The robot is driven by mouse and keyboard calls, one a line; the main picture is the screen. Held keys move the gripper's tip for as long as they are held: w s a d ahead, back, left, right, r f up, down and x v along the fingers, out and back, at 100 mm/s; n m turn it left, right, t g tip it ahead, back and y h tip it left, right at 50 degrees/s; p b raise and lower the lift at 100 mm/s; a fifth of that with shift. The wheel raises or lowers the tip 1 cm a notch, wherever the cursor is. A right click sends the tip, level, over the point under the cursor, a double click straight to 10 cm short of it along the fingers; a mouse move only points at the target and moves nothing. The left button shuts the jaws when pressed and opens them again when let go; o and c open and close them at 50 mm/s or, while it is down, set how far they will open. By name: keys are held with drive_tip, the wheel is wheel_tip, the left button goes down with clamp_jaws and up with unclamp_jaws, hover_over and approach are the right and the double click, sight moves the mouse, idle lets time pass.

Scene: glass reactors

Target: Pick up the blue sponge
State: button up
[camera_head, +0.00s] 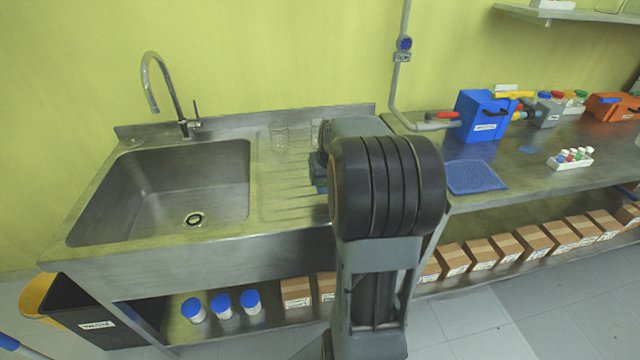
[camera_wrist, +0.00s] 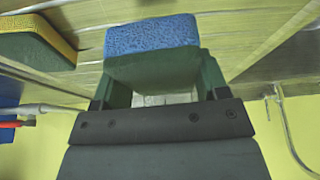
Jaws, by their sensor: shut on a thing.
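The blue sponge (camera_wrist: 152,36) is at the top middle of the wrist view, with a rough blue face and a dark green side below it. My gripper (camera_wrist: 158,78) is shut on it, with a dark finger at either side. The ribbed metal drainboard shows behind the sponge; I cannot tell whether the two touch. In the head view my arm hides the sponge and most of my gripper over the drainboard (camera_head: 280,185).
A yellow and dark green sponge (camera_wrist: 35,40) lies at the left of the wrist view. The sink (camera_head: 160,190) with its tap is left of the drainboard. A glass beaker (camera_head: 280,138) stands behind.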

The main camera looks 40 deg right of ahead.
drive_tip(key=s+r, duration=0.3)
drive_tip(key=shift+s+d+r, duration=0.15)
drive_tip(key=shift+s+r, duration=0.1)
drive_tip(key=shift+r, duration=0.05)
drive_tip(key=s+r+b, duration=0.1)
drive_tip(key=s+r, duration=0.2)
drive_tip(key=s, duration=0.5)
drive_tip(key=shift+d+r, duration=0.25)
